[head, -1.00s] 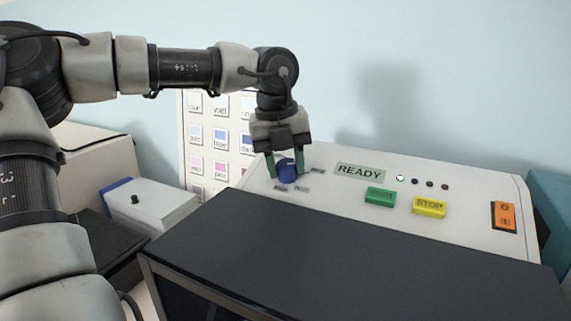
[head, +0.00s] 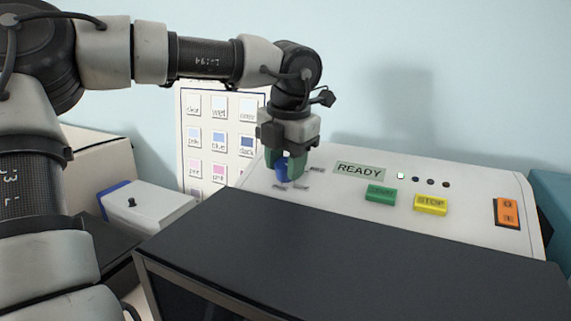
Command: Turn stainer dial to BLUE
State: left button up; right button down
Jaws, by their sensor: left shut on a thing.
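The stainer (head: 455,195) is a white machine with a sloped control panel. Its blue dial (head: 282,171) sits at the panel's left end, with small labels around it that are too small to read surely. My left gripper (head: 284,166) comes down from above and is shut on the dial, its green fingers on either side. The fingers partly hide the dial, and I cannot tell which label it points to. A display (head: 359,170) on the panel reads READY. My right gripper is not in view.
Green (head: 381,194) and yellow STOP (head: 430,204) buttons, small lights and an orange switch (head: 507,213) lie right of the dial. A dark lid (head: 350,250) fills the front. A colour chart (head: 205,118) stands behind, and a white box (head: 150,205) is at left.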

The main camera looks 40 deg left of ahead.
aim_at(289, 187)
pick_arm(q)
jog(key=shift+m, duration=0.4)
jog(key=o, duration=0.9)
jog(key=r, duration=0.3)
jog(key=d+r+b, duration=0.1)
jog(key=r, duration=0.3)
jog(key=s+r, duration=0.1)
jog(key=r, duration=0.2)
jog(key=shift+d+r, duration=0.35)
